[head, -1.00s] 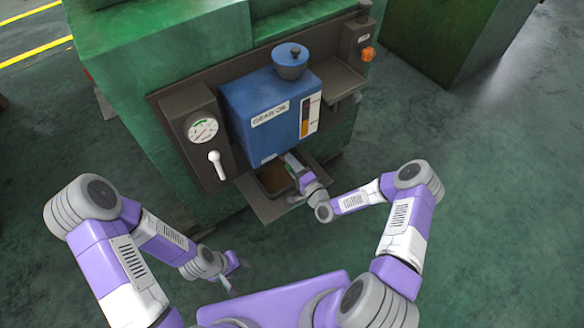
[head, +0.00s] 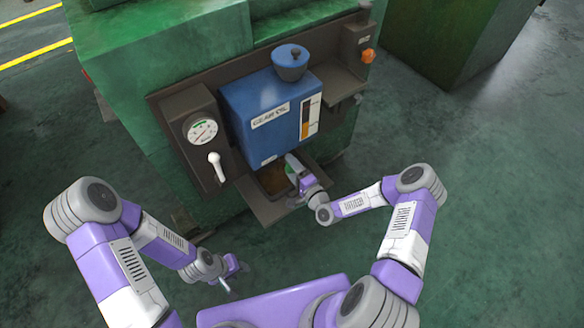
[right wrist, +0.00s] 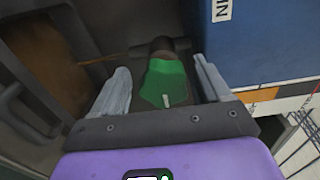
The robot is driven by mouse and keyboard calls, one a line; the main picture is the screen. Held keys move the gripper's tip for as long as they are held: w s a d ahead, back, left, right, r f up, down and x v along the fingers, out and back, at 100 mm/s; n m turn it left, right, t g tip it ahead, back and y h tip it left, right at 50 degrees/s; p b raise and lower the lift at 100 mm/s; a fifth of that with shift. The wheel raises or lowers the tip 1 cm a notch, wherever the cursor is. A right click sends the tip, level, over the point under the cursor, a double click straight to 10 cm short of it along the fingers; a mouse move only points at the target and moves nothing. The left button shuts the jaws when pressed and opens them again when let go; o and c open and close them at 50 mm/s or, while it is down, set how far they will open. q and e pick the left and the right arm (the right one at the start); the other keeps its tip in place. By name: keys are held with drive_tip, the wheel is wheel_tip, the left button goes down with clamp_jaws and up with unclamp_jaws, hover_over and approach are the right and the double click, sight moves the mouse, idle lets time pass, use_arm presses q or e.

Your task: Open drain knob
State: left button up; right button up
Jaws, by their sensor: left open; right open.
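The drain knob (right wrist: 165,80), green with a dark stem behind it, sits between the two fingers of my right gripper (right wrist: 160,66) in the right wrist view. The fingers are open on either side, with a gap visible at least on the left. In the head view my right gripper (head: 292,163) is at the lower front of the blue gear oil tank (head: 250,122), above the drip tray, and mostly hides the knob. My left gripper (head: 232,272) is open and empty, low at the front, away from the machine.
A drip tray (head: 262,208) juts out under the tank. A gauge (head: 202,130) and a white lever (head: 216,166) are on the panel to the left. A funnel cup (head: 291,64) tops the tank. An orange knob (head: 368,56) is at upper right. The floor in front is clear.

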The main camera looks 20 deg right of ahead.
drive_tip(key=p+v, duration=0.1)
drive_tip(key=v, duration=0.6)
drive_tip(key=shift+s+p, duration=0.25)
drive_tip(key=shift+p, duration=0.05)
drive_tip(key=shift+d, duration=0.1)
drive_tip(key=s+a+f+n+g+p, duration=0.3)
drive_tip(key=s+a+n+g, duration=0.3)
drive_tip(key=a+g, duration=0.15)
drive_tip(key=s+r+n+g+h+p, duration=0.1)
drive_tip(key=s+n+g+h+p, duration=0.1)
drive_tip(key=s+n+g, duration=0.3)
drive_tip(key=s+g, duration=0.4)
drive_tip(key=s, duration=0.5)
drive_tip(key=shift+s+a+r+n, duration=0.2)
drive_tip(key=shift+a+r+n, duration=0.1)
drive_tip(key=shift+r, duration=0.1)
